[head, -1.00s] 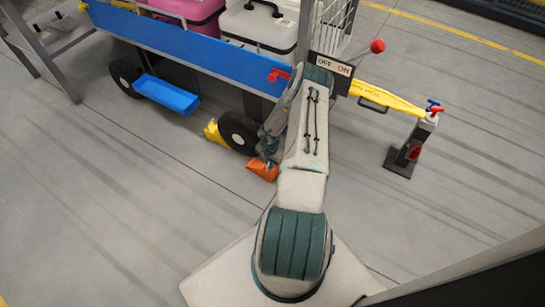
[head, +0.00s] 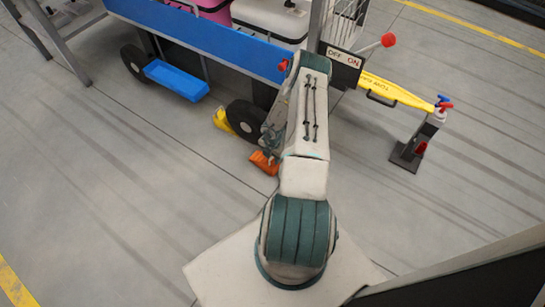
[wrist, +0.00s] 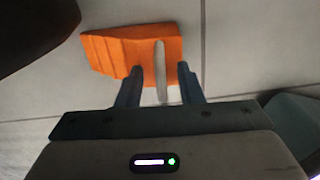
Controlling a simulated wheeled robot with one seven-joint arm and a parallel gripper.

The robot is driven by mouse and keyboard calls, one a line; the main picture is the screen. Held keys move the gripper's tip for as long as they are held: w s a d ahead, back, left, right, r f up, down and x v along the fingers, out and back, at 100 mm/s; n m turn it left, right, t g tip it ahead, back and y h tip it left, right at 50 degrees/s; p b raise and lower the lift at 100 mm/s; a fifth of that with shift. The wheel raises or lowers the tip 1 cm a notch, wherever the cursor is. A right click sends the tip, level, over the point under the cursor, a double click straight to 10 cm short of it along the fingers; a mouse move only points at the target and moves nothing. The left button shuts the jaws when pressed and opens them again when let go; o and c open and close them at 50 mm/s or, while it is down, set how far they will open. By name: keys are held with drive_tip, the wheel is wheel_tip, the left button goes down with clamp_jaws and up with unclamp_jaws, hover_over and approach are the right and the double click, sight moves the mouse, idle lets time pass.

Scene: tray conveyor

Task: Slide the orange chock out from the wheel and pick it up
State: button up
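The orange chock (head: 264,162) lies on the grey floor at the near side of the cart's black front wheel (head: 245,121). In the wrist view the chock (wrist: 108,52) is a ridged wedge with a thin pale upright bar (wrist: 161,75) at its middle. A dark rounded shape, likely the wheel, fills the upper left there, with a narrow strip of floor between it and the chock. My gripper (wrist: 161,72) is open, its two fingers on either side of the bar with gaps showing. In the head view my arm hides the gripper.
A yellow chock (head: 223,121) sits at the wheel's other side. The blue-sided cart (head: 200,42) carries cases and has a blue step (head: 176,81). A yellow tow bar (head: 398,91) runs right to a dark post (head: 408,153). Floor in front is clear.

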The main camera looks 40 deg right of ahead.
wheel_tip(320, 180, up, 14)
drive_tip(key=p, duration=0.5)
idle(0.5)
